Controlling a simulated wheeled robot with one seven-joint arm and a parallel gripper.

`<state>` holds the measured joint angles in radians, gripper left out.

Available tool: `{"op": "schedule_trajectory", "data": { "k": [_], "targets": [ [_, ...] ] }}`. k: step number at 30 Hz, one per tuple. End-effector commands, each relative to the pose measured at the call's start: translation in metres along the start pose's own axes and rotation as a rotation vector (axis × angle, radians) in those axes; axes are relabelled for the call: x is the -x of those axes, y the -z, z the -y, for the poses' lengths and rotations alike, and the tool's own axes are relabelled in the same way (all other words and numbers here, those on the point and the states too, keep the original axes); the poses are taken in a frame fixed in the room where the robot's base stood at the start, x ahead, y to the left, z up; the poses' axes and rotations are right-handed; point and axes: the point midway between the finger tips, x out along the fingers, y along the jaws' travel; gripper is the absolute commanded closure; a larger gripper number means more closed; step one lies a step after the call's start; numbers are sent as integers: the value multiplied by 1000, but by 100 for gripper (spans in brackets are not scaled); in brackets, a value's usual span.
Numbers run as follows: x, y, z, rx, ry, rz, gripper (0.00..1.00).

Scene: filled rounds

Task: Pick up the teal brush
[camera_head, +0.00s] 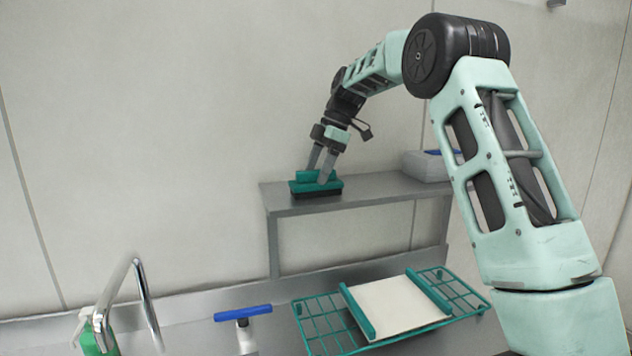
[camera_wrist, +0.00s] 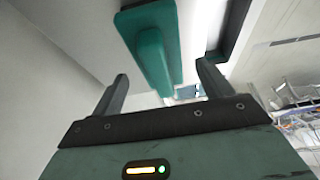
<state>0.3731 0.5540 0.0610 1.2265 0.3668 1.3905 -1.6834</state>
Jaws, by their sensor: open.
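The teal brush (camera_head: 301,187) lies on the raised grey shelf, near its left end, dark underside down. In the wrist view the teal brush (camera_wrist: 152,55) shows ahead of the fingers, its raised handle in line with the gap between them. My gripper (camera_head: 321,177) reaches down to the brush from above, with its fingertips at the handle. In the wrist view my gripper (camera_wrist: 163,83) is open, with a finger to each side and nothing clamped between them. Whether a finger touches the brush I cannot tell.
The shelf (camera_head: 375,193) also bears a grey box (camera_head: 428,166) with something blue on it, at right. The wall stands close behind.

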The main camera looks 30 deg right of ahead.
Motion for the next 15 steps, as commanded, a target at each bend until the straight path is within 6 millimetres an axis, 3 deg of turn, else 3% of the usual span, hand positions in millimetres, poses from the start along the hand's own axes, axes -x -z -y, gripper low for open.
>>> {"op": "schedule_trajectory", "data": {
  "k": [6,15],
  "targets": [
    [-25,2,2,-1,4,1,22],
    [-31,1,1,0,1,1,22]
  ]
}}
